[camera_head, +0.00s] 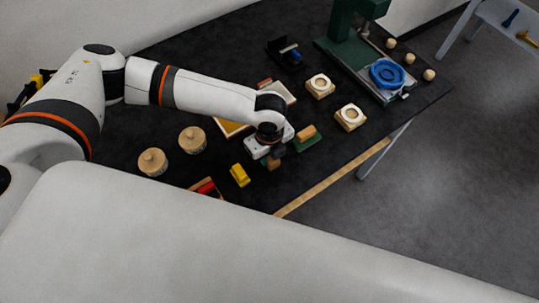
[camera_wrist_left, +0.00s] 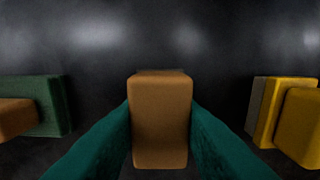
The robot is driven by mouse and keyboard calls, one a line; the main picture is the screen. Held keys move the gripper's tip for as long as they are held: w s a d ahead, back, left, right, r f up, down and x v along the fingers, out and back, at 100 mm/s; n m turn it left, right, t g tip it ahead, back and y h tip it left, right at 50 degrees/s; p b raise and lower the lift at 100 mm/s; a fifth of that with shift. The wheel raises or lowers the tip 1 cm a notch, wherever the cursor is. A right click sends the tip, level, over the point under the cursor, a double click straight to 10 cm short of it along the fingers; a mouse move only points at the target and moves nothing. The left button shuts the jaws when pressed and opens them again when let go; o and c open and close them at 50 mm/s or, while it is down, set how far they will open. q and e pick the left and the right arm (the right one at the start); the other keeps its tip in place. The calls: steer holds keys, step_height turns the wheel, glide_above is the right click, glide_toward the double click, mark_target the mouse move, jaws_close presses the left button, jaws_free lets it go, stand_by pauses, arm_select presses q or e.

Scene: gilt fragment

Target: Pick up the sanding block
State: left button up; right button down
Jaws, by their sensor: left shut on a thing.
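My left gripper (camera_head: 271,155) is over the dark table, pointing down. In the left wrist view its two teal fingers (camera_wrist_left: 160,112) are shut on a brown block with rounded edges (camera_wrist_left: 160,125), which looks like the sanding block. The block (camera_head: 272,164) also shows just below the gripper in the head view. I cannot tell whether it touches the table. A green piece with a brown top (camera_head: 306,139) lies just right of the gripper. A yellow block (camera_head: 239,176) lies to its left. My right gripper is not in view.
Two round wooden lidded pots (camera_head: 192,140) stand left. A red item (camera_head: 206,188) lies near the front edge. Two pale wooden blocks with round tops (camera_head: 350,117) stand right. A green machine (camera_head: 352,55) with a blue round part (camera_head: 387,74) stands at the back right.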

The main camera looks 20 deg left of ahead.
arm_select(q)
step_height(320, 180, up, 10)
steer(key=shift+r+b, duration=0.1)
steer(key=shift+b, duration=0.6)
